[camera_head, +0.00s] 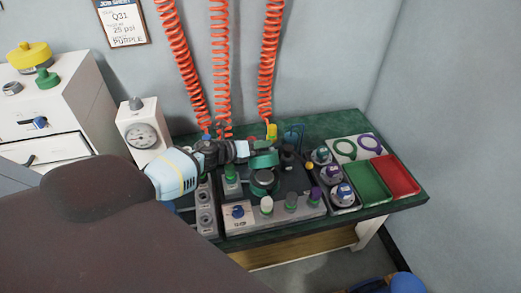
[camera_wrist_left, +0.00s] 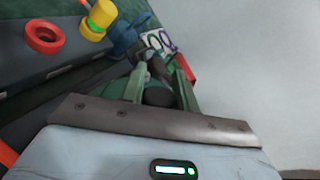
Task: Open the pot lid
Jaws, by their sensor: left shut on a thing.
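A dark green lid (camera_head: 264,159) is in the head view, near the middle of the bench. The round green-topped pot (camera_head: 264,181) stands just below it in the picture. My left gripper (camera_head: 246,150) reaches in from the left and is shut on the lid. In the left wrist view, the left gripper's two fingers (camera_wrist_left: 160,88) flank a dark round part. I cannot tell for sure whether the lid is fully clear of the pot. My right gripper is not in view.
A panel with several knobs (camera_head: 266,205) lies in front of the pot. Green (camera_head: 367,184) and red (camera_head: 397,176) trays are at the right. A dial gauge (camera_head: 143,136) stands at the left. Orange coiled hoses (camera_head: 221,70) hang behind. A yellow fitting (camera_wrist_left: 101,14) shows in the wrist view.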

